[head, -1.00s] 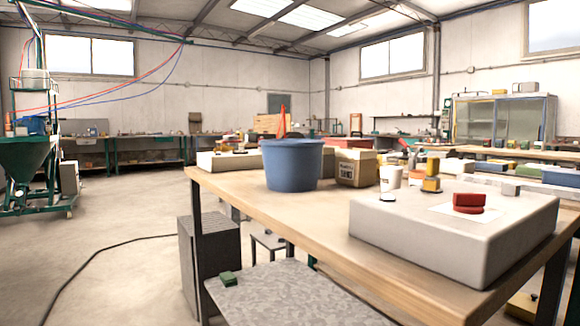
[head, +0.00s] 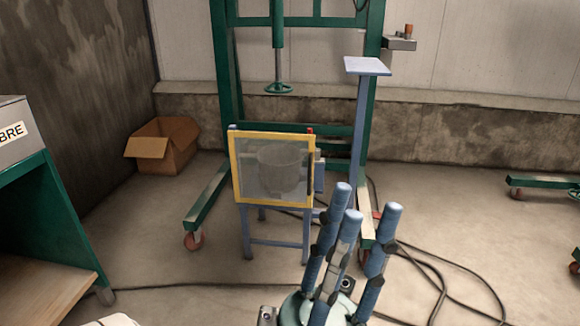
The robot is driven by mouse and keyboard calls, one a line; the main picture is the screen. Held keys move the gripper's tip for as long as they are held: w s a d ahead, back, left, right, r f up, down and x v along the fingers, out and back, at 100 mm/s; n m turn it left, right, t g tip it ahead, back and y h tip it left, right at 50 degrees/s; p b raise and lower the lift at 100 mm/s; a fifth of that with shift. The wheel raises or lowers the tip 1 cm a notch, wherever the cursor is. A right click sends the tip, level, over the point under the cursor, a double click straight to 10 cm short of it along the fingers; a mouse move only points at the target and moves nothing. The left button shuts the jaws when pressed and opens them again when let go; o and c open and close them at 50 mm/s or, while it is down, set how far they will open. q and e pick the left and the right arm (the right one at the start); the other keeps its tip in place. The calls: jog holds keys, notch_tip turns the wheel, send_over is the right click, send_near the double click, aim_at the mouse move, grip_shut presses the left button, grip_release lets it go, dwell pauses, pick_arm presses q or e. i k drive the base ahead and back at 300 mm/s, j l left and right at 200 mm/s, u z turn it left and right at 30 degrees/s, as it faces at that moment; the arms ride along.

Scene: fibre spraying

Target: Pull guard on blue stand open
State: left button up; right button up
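The guard (head: 272,167) is a clear panel in a yellow frame, standing upright across the front of the blue stand (head: 276,243). A grey round pot (head: 281,170) shows through the panel, so the guard covers it. A small red piece sits at the guard's top right corner, and a dark strip runs down its right edge. My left gripper (head: 365,203) rises from the bottom of the head view, in front and to the right of the stand. Its blue fingers are straight, spread and empty, and appear apart from the guard. My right gripper is out of view.
A green frame (head: 228,60) on wheels stands behind the blue stand. A blue post with a flat top (head: 367,66) is at the right. Black cables (head: 440,262) lie on the floor at right. A cardboard box (head: 163,146) and green bench (head: 52,220) are at left.

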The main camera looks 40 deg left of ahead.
aim_at(231, 135)
jog(key=u, duration=1.5)
jog(key=i+j, duration=0.45)
jog(key=i+j+u, duration=0.1)
jog(key=i+j, duration=0.4)
jog(key=i, duration=0.2)
